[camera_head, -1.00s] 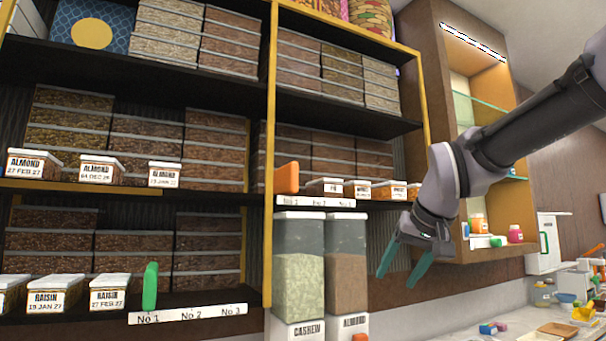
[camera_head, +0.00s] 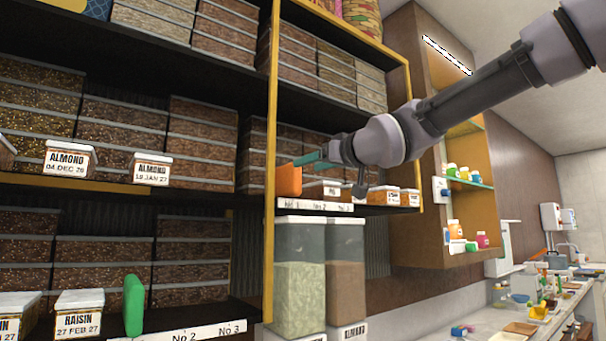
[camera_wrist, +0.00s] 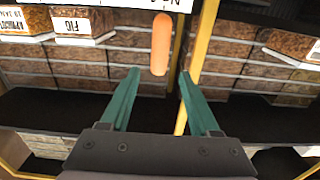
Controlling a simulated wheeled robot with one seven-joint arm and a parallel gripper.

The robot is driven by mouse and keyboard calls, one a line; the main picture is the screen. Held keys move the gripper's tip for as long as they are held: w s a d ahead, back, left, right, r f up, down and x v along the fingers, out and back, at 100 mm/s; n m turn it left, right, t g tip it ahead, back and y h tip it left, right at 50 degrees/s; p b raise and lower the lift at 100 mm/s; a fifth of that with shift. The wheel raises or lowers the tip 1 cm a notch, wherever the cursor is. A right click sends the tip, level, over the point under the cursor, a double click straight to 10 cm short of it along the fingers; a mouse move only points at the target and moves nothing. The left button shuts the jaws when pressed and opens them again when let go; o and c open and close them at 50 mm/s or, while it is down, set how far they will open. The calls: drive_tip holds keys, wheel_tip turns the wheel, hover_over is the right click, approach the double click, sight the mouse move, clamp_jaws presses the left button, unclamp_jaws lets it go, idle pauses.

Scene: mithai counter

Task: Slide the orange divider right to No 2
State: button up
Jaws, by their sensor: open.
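The orange divider (camera_head: 288,181) stands upright at the left end of the middle shelf's right bay, above No 1 on the white label strip (camera_head: 315,205). No 2 and No 3 lie to its right. My gripper (camera_head: 308,161) is at the divider, its teal fingers pointing left, partly hidden by the wrist. In the wrist view, my gripper (camera_wrist: 159,74) is open and empty, and the divider (camera_wrist: 161,43) shows ahead between the two fingertips. Its near end appears level with the tips; I cannot tell whether they touch it.
A yellow post (camera_head: 271,130) stands just left of the divider. Small labelled boxes (camera_head: 384,195) sit on the shelf to its right. A green divider (camera_head: 133,305) is on the lower left shelf. Tall cashew and almond containers (camera_head: 300,285) stand below.

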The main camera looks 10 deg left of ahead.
sight(282, 182)
drive_tip(key=x, duration=1)
drive_tip(key=shift+w, duration=0.15)
clamp_jaws()
idle(1.0)
